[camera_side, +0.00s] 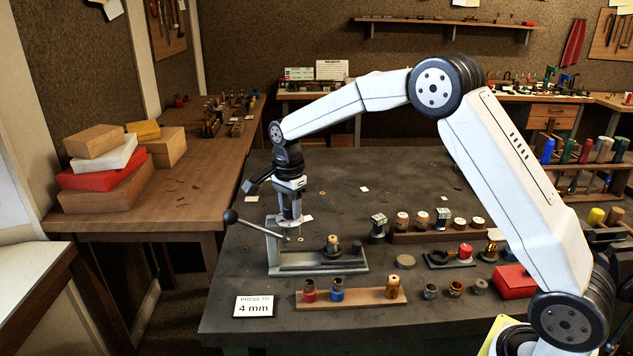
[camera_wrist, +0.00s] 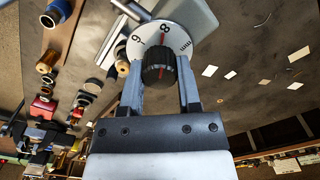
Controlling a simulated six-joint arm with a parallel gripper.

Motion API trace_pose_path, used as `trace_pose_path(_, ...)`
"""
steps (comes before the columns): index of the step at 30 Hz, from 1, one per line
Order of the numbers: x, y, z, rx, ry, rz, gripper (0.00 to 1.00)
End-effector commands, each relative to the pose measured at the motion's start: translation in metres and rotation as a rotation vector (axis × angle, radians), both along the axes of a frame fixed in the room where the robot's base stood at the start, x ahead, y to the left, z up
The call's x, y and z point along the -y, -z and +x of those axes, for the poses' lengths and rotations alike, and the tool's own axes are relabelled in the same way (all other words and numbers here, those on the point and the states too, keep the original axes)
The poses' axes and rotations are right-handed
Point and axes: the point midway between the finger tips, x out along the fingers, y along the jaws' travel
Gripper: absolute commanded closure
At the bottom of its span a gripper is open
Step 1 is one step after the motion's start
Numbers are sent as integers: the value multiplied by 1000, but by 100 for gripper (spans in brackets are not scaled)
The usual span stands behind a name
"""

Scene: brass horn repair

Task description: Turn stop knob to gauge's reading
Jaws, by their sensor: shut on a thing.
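My gripper (camera_wrist: 162,78) is shut on the knob, a finger on each side. In the side view my gripper (camera_side: 290,221) points down at the grey press (camera_side: 290,268) and hides the knob. A card (camera_side: 255,307) reads "PRESS TO 4 mm". I cannot make out a gauge.
The press's lever with a black ball (camera_side: 230,216) sticks out left of my gripper. A wooden block (camera_side: 350,298) with small parts stands in front of the press, and a wooden rack (camera_side: 435,236) stands to the right. The dark bench behind is mostly clear.

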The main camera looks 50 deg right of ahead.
Motion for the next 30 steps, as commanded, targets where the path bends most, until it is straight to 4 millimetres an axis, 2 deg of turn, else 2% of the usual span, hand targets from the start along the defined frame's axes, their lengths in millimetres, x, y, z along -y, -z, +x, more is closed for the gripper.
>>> trace_pose_path(11, 0, 0, 1, 0, -192, -1, 100)
trace_pose_path(30, 0, -1, 3, 0, -783, -1, 100)
